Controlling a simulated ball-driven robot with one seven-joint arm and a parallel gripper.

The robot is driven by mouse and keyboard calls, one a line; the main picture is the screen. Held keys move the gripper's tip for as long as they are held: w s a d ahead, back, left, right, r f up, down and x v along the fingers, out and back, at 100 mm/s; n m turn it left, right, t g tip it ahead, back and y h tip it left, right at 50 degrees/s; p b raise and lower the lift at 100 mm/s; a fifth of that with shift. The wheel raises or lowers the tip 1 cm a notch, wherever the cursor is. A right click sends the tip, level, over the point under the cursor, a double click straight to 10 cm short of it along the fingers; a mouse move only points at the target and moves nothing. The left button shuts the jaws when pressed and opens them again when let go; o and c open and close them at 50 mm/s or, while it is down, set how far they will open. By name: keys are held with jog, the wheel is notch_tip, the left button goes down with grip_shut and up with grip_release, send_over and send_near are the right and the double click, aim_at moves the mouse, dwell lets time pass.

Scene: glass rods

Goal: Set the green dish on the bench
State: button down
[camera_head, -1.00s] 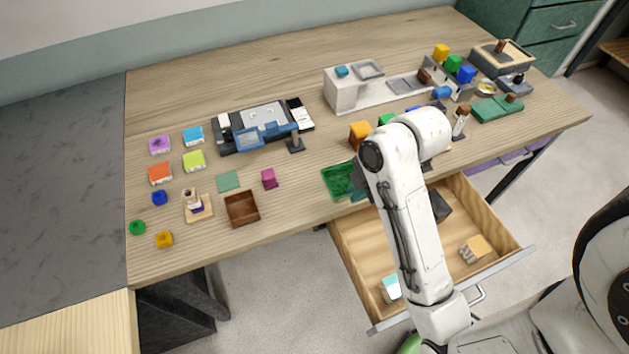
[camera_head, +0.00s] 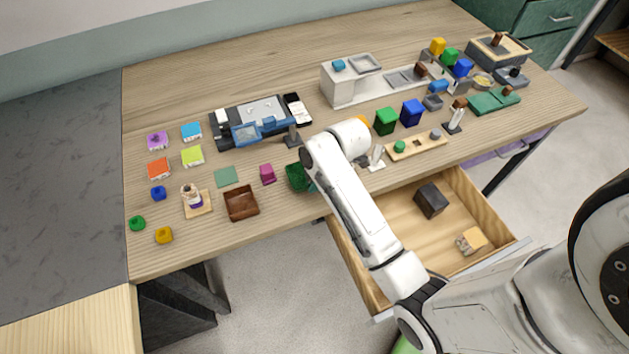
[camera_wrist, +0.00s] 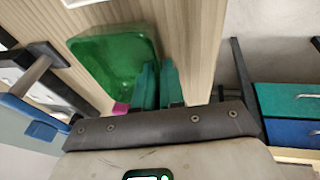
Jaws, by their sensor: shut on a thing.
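The green dish (camera_head: 296,177) is at the front of the wooden bench (camera_head: 290,212), just left of my arm's end. In the wrist view the dish (camera_wrist: 112,68) is an open, rounded square tray, tilted in the picture. My gripper (camera_wrist: 157,80), with teal fingers, is shut on the near right edge of the dish. In the head view my gripper (camera_head: 312,186) is mostly hidden behind my arm. I cannot tell whether the dish touches the bench or is just above it.
A magenta block (camera_head: 267,174) is close left of the dish, with a brown tray (camera_head: 241,203) and a green square (camera_head: 226,176) beyond. A blue-handled device (camera_head: 262,125) stands behind. The open drawer (camera_head: 400,255) juts out below the bench front.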

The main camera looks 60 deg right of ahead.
jog(key=shift+f, duration=0.3)
jog(key=shift+f, duration=0.1)
jog(key=c, duration=1.2)
grip_release()
jog(key=a+b+v, duration=0.1)
jog(key=b+v, duration=0.1)
jog(key=v, duration=0.9)
jog(key=shift+s+a+f+m+g+h, duration=0.2)
jog(key=shift+s+a+f+m+g, duration=0.25)
jog(key=shift+s+a+f+m, duration=1.2)
jog(key=shift+s+a+f+m+g+h, duration=0.3)
jog(key=shift+s+a+f+m, duration=0.65)
jog(key=shift+s+a+m, duration=1.35)
jog(key=shift+s+a+f+m+g+h, duration=0.1)
jog(key=shift+s+a+f+m+g, duration=0.45)
jog(key=shift+s+a+f+m, duration=1.35)
